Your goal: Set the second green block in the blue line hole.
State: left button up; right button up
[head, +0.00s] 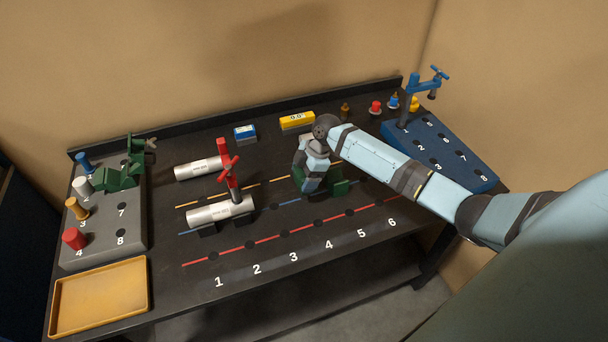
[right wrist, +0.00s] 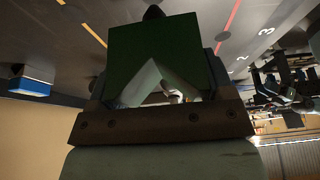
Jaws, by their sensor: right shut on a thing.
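My right gripper (head: 312,182) is shut on a green block (head: 338,188) with a V-shaped notch, above or at the middle of the dark table. The block fills the middle of the right wrist view (right wrist: 125,48), its notch facing the gripper. The blue line (head: 370,180) passes behind the gripper and block. The hole under the block is hidden, and I cannot tell whether the block touches the table. Other green parts (head: 115,181) stand on the grey rack at the left. My left gripper is out of view.
A white cylinder (head: 205,214) with a red clamp (head: 230,175) lies left of the gripper; another cylinder (head: 190,171) lies behind it. The red line (head: 265,240) with holes runs in front. A blue rack (head: 455,150) is at right, a yellow tray (head: 100,297) at front left.

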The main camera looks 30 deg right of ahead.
jog(key=shift+f, duration=0.45)
jog(key=shift+r, duration=0.1)
jog(key=shift+f, duration=0.35)
jog(key=shift+f+b, duration=0.8)
jog(key=shift+f, duration=0.45)
jog(key=shift+f, duration=0.4)
jog(key=shift+f+b, duration=0.35)
